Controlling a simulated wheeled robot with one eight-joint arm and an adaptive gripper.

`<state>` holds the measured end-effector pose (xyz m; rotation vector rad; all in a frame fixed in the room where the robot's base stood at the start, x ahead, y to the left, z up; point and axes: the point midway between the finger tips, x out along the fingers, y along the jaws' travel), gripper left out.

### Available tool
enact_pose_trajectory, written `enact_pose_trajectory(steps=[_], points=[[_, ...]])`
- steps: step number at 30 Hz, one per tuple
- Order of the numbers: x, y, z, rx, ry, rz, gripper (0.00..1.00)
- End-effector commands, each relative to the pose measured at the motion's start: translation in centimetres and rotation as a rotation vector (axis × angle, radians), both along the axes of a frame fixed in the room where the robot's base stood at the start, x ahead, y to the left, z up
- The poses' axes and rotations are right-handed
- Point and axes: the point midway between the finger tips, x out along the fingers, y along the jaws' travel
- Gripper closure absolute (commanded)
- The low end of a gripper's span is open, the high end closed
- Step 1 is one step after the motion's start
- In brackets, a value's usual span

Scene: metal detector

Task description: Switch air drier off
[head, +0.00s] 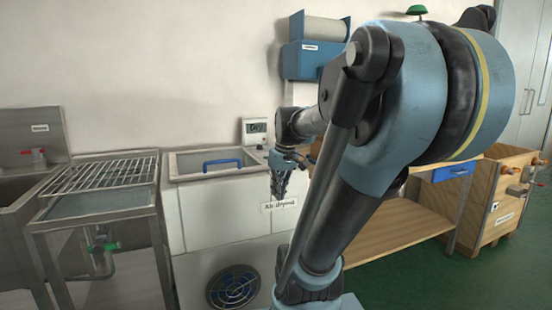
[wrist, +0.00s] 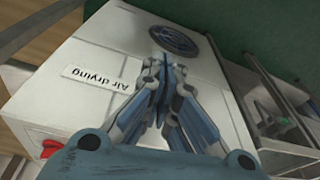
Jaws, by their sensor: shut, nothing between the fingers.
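The air drier is a white cabinet (head: 205,215) with a blue-handled lid (head: 208,161) on top and a round fan grille (head: 234,288) low on its front. Its "Air drying" label (head: 279,205) is on the front; the wrist view shows this label (wrist: 95,77) and the fan (wrist: 174,40) too. A small box with a display (head: 255,131) stands at the cabinet's back right; its controls are too small to make out. My gripper (head: 276,192) is shut and empty, pointing down in front of the cabinet near the label. It also shows in the wrist view (wrist: 161,68).
A metal stand with a wire rack (head: 105,174) and a sink (head: 25,170) are at the left. A blue dispenser (head: 312,60) hangs on the wall. A wooden workbench (head: 400,220) stands at the right. A red part (wrist: 48,148) shows at lower left in the wrist view.

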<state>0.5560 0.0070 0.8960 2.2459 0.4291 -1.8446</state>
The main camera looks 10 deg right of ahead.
Motion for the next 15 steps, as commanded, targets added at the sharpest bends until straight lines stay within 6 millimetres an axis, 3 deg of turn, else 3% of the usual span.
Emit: enact_pose_trajectory(steps=[15], points=[[11.7, -1.0, 7.5, 0.029, -0.031, 0.254, 1.0]])
